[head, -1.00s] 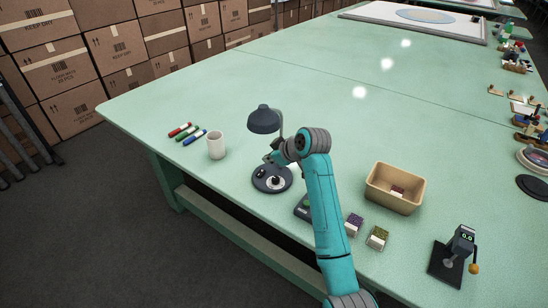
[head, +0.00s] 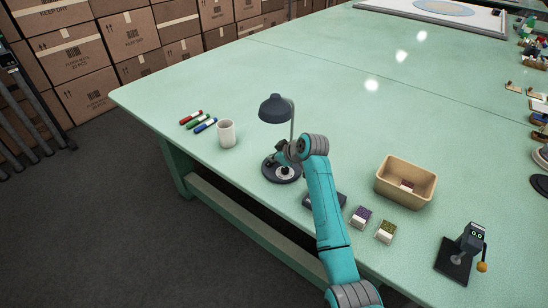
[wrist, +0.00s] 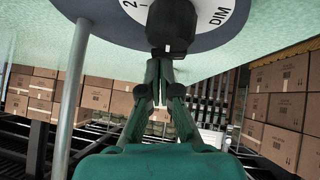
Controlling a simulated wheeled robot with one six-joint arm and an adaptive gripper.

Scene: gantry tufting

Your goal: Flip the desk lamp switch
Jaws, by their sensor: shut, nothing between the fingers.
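The desk lamp (head: 275,108) stands on the green table, with a dark shade, a thin post and a round dark base (head: 270,172). In the wrist view the base shows a white dial plate (wrist: 214,22) marked "2" and "DIM", with a black knob switch (wrist: 172,24) on it. My gripper (wrist: 160,64) is shut and empty, its fingertips right at the knob's edge; I cannot tell whether they touch. The lamp post (wrist: 72,95) is to the left in the wrist view. In the head view my arm hides part of the base, and my gripper (head: 284,165) is over it.
The table behind the lamp is clear.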

